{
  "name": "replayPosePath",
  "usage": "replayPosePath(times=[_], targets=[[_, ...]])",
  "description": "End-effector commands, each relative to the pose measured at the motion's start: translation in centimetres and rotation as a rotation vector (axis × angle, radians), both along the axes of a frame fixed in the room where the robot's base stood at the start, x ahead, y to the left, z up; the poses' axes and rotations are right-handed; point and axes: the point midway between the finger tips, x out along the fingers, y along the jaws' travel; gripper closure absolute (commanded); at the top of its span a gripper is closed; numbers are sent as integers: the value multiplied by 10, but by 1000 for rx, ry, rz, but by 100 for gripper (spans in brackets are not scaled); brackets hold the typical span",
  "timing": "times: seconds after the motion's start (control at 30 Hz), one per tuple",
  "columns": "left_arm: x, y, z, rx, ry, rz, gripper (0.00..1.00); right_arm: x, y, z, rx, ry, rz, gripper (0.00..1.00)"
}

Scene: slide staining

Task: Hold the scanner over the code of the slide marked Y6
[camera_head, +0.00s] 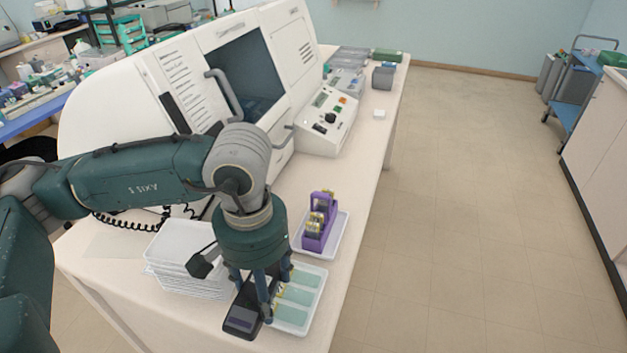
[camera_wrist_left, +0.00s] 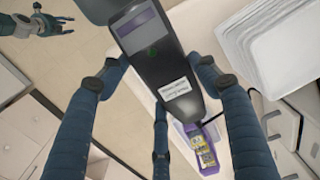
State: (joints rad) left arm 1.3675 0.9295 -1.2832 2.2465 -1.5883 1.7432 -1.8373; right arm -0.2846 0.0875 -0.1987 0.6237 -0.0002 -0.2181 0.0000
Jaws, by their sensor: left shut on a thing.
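My left gripper (camera_head: 255,298) is shut on a dark handheld scanner (camera_head: 241,318), beside and partly over the left edge of a white tray (camera_head: 318,276). The tray holds several pale green slides (camera_head: 299,296); their marks are too small to read, so I cannot tell which is Y6. The gripper hides part of the tray. In the left wrist view the scanner (camera_wrist_left: 155,62) sits between the fingers of my left gripper (camera_wrist_left: 160,85), showing its small screen and a white label. My right gripper (camera_wrist_left: 40,24) is at the upper left there, its fingers apart and empty.
A purple rack (camera_head: 317,236) with slides stands on another white tray (camera_head: 340,234) behind the slide tray. A stack of white trays (camera_head: 180,255) lies left of the gripper. A large white machine (camera_head: 130,100) and control box (camera_head: 325,125) fill the back. The table's right edge is close.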

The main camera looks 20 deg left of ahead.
Motion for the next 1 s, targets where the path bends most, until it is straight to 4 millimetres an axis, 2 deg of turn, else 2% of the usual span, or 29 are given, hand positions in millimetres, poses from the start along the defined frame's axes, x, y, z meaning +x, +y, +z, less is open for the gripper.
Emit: replayPosePath(times=[0.03, 0.1, 0.13, 0.23, 0.4, 0.6, 0.7, 0.8, 1.0], targets=[[4, 1, -10, 0, -1, 27, 70, 2, 1, -11, 1, -3, 0, 43], [14, 1, -12, 0, -2, 108, 70, 3, 2, -16, 2, -4, -1, 29], [20, 1, -13, 0, -1, 158, 70, 2, 3, -19, 4, -2, -1, 26], [49, 2, -9, 0, -1, 402, 70, -8, 10, -24, 12, 9, -3, 26], [109, 6, 14, 3, -4, 989, 70, -31, 18, -25, 19, 41, -1, 26], [163, 14, 50, 10, -11, 1670, 70, -26, 9, -14, 8, 36, 1, 26], [178, 17, 63, 13, -12, 1922, 70, -16, 5, -9, 4, 21, 1, 26], [187, 19, 70, 16, -16, 2094, 70, -10, 3, -6, 3, 12, -1, 26], [193, 21, 71, 17, -17, 2227, 70, -10, 3, -7, 3, 12, -2, 26]])
